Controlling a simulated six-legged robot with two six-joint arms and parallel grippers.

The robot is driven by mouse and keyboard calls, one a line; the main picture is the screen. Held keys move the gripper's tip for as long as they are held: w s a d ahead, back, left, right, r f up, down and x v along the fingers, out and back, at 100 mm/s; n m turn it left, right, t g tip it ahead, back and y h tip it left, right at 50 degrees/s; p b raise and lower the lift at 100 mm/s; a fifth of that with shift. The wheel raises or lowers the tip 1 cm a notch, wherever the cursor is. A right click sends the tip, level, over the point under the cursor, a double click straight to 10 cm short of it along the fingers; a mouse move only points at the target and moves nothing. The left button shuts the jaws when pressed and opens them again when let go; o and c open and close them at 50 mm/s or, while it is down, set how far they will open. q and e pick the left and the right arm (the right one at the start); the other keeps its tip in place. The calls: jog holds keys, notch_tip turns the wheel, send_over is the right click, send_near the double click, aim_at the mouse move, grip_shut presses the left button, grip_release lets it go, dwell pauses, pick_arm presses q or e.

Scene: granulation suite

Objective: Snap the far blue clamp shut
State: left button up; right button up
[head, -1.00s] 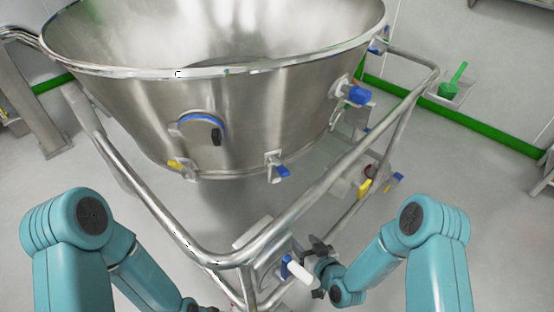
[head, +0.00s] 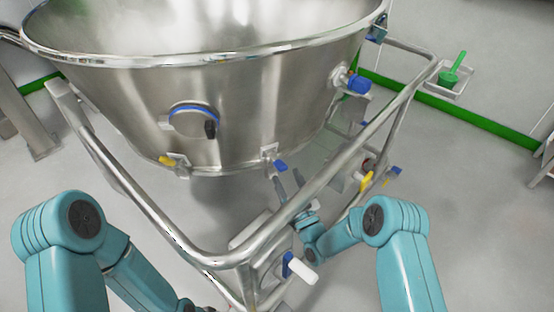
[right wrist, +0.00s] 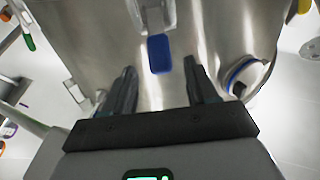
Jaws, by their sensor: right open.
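A clamp with a blue lever (head: 280,166) sits on the lower rim of the steel bowl (head: 245,120). Its lever sticks out from a pale bracket. In the right wrist view the blue lever (right wrist: 160,54) hangs just ahead of my fingertips, between their lines. My right gripper (head: 286,176) is open and empty, reaching past the frame rail just below that clamp; it also shows in the right wrist view (right wrist: 160,70). A gap shows between fingers and lever. A yellow-levered clamp (head: 172,160) is further left on the same rim. My left gripper is below the picture's edge.
A tubular steel rail (head: 330,170) runs around the bowl, close to my right arm. A blue-and-white handle (head: 298,267) is at its near corner. A blue knob (head: 358,84) juts from the bowl's right.

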aim_at(279, 162)
jog(key=b+x, duration=0.1)
jog(key=x, duration=0.6)
jog(key=shift+w+a+r, duration=0.1)
jog(key=shift+w+a, duration=0.1)
jog(key=shift+w, duration=0.15)
